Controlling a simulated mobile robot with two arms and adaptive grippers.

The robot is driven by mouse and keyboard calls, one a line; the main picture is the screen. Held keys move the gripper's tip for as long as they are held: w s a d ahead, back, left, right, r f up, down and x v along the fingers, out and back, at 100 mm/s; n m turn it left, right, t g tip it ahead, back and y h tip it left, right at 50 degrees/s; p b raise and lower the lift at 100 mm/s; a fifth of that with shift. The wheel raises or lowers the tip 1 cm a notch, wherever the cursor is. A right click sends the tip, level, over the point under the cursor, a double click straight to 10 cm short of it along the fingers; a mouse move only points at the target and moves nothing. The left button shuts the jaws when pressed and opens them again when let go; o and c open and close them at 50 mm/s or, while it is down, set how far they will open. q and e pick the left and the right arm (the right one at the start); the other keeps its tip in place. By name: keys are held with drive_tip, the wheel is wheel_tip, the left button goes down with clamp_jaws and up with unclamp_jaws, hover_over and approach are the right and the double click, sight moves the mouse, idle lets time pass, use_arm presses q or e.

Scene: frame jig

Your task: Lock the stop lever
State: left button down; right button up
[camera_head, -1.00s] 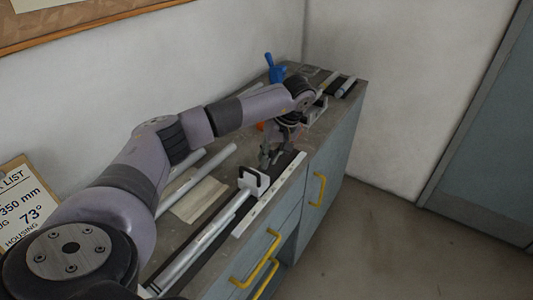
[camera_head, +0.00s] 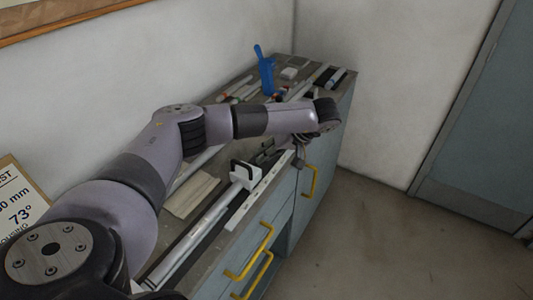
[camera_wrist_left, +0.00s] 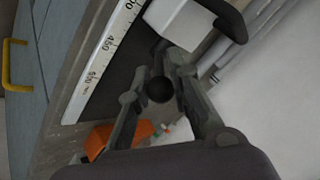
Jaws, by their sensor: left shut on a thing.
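My left gripper (camera_wrist_left: 163,68) is shut on the black ball knob (camera_wrist_left: 160,90) of the stop lever, which sits between its fingers in the left wrist view. The rest of the lever is hidden. In the head view my left gripper (camera_head: 267,150) is low over the bench, just beyond the white stop block with a dark face (camera_head: 245,174). The white block also shows in the left wrist view (camera_wrist_left: 180,22), close beside the fingers. A white ruler strip (camera_wrist_left: 103,55) runs along the rail. My right gripper is in neither view.
A silver bar (camera_head: 195,240) lies along the near part of the grey bench. A flat wooden piece (camera_head: 192,195) lies beside it. A blue tool (camera_head: 265,72) stands at the far end near small parts. An orange thing (camera_wrist_left: 98,138) is near the gripper. Yellow handles (camera_head: 309,182) stick out from the drawers.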

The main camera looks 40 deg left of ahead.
use_arm(q)
drive_tip(key=c, duration=1.7)
unclamp_jaws()
drive_tip(key=shift+d+r, duration=0.1)
drive_tip(key=v, duration=1.2)
